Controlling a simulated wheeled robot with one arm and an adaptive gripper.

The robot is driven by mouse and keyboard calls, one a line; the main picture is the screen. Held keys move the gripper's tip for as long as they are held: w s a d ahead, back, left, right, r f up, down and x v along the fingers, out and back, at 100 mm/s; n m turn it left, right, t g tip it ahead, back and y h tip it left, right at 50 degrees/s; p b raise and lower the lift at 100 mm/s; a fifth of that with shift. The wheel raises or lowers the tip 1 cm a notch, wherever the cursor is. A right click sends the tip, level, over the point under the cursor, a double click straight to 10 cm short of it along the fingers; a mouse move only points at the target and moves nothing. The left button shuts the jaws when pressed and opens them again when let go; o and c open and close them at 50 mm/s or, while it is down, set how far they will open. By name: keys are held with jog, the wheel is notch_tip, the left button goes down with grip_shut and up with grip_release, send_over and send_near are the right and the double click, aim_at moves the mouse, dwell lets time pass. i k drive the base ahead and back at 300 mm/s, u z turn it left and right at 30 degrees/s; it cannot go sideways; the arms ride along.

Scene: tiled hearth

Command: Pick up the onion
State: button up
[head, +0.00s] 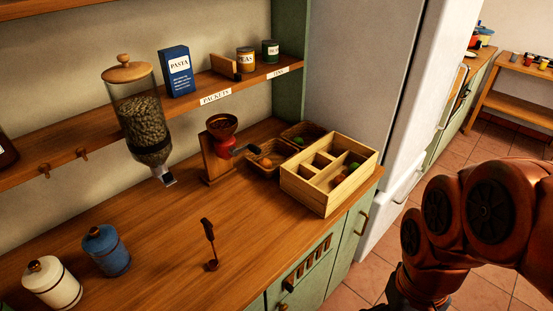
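I cannot single out the onion for certain. A small orange-brown round item (265,162) lies in the front wicker basket (255,172) on the wooden counter and may be the onion. Green produce shows in the rear basket (303,127). A wooden box with compartments (325,201) stands right of the baskets; a green round item (354,166) and a darker, unclear item lie in its right part. My orange arm reaches in from the right, beyond the counter. Its end runs out at the bottom edge, so my gripper is not visible.
A red-based grinder (221,150) stands left of the front basket. A glass dispenser (142,118) hangs further left. A shelf (210,88) runs above; a white fridge (425,110) stands right.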

aim_at(338, 180)
jog(key=u, duration=4.7)
jog(key=k, duration=2.8)
jog(key=z, duration=0.65)
